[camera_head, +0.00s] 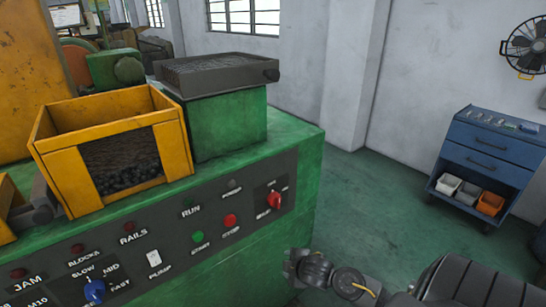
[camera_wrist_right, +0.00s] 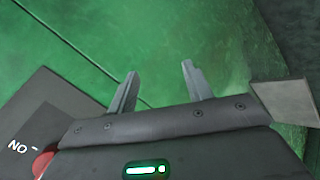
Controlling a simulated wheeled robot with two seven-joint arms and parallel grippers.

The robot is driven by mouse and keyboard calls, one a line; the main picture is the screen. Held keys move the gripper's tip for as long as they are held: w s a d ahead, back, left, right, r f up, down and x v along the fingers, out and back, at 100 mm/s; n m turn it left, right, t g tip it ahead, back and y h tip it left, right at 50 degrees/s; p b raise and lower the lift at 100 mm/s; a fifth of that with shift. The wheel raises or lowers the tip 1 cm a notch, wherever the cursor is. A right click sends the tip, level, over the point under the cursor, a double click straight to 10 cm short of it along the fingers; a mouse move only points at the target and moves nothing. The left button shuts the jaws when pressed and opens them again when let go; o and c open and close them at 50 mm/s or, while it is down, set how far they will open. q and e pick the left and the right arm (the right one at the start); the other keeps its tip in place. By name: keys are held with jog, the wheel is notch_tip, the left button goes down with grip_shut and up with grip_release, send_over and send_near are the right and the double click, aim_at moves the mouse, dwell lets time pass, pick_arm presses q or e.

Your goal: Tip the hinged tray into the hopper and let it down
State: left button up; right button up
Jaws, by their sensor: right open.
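The hinged tray (camera_head: 215,72) is a shallow dark grey tray, lying about level on top of a green block. Its inside looks dark and textured; I cannot tell single parts in it. The hopper (camera_head: 66,178) is an open yellow box to its left, with many small dark pieces behind its front window. My right gripper (camera_wrist_right: 160,68) is open and empty in the right wrist view, its two fingers apart over a green surface. Part of my right arm shows at the bottom of the head view, low and away from the tray. My left gripper is out of view.
The green machine's panel (camera_head: 190,240) carries a red switch, buttons and a blue knob. A blue cabinet (camera_head: 490,155) with small bins stands at the right by the wall. The green floor (camera_head: 385,215) between is clear.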

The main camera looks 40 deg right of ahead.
jog(key=w+r+n+t, duration=0.3)
jog(key=r+n, duration=0.2)
jog(key=r, duration=1.3)
jog(key=n+t+y, duration=0.1)
jog(key=n+t, duration=0.5)
jog(key=n, duration=1.4)
send_near(276, 76)
jog(key=w+p, duration=0.4)
jog(key=w, duration=0.1)
jog(key=w+p, duration=0.4)
jog(key=w, duration=0.1)
jog(key=shift+w+d+f, duration=0.1)
jog(key=shift+w+d, duration=0.05)
jog(key=shift+d, duration=0.1)
jog(key=shift+w+f, duration=0.1)
jog(key=shift+w, duration=0.4)
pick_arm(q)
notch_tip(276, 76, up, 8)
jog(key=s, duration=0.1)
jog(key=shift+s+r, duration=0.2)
pick_arm(e)
grip_shut()
